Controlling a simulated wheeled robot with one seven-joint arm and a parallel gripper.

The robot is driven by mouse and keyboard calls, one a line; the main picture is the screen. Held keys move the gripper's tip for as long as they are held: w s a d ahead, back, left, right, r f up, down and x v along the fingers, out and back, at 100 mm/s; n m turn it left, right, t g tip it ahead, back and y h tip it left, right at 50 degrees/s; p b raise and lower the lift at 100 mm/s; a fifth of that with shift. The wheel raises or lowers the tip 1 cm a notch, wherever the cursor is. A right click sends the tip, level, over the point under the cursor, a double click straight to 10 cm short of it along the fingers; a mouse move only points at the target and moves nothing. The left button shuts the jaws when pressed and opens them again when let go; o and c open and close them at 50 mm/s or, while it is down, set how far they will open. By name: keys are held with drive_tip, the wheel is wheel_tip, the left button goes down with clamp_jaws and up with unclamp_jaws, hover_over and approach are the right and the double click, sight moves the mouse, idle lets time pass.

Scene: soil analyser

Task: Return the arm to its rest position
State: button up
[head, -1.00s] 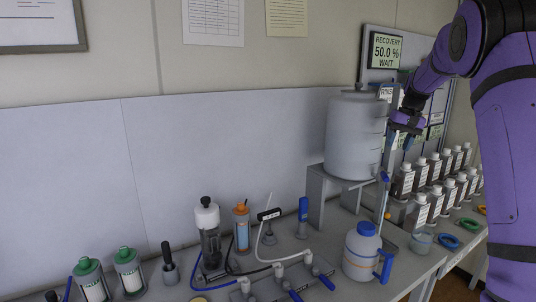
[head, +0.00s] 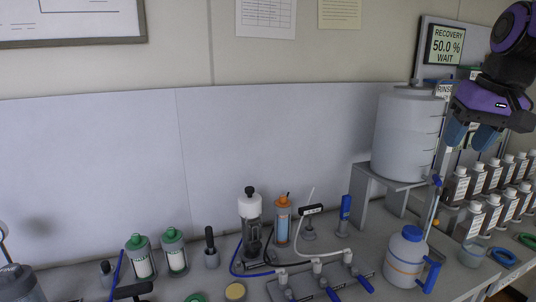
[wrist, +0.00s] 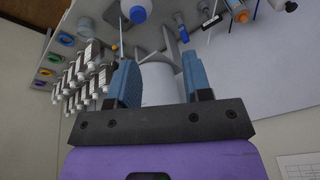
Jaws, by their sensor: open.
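My gripper (head: 471,136) is at the upper right in the head view, a purple arm end with a dark bar and two blue fingers pointing down. It hangs in the air in front of the display panel and above the bottle rows. In the wrist view my gripper (wrist: 158,85) has its two blue fingers wide apart with nothing between them. The white tank (wrist: 157,82) shows beyond the gap, apart from the fingers.
The tank (head: 402,135) stands on a grey stand left of my gripper. Several brown bottles (head: 493,212) stand below it. A blue-capped jug (head: 405,262) stands on the bench front. The display (head: 446,45) reads "RECOVERY 50.0 % WAIT".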

drive_tip(key=s+a+f+n+t, duration=0.1)
drive_tip(key=s+a+f, duration=0.1)
drive_tip(key=s, duration=0.5)
drive_tip(key=s+a+f+t, duration=0.1)
drive_tip(key=s+a+f, duration=0.2)
drive_tip(key=s, duration=0.5)
drive_tip(key=shift+s+a+f+n+h, duration=0.2)
drive_tip(key=shift+s+f+n+h, duration=0.15)
drive_tip(key=shift+f, duration=0.2)
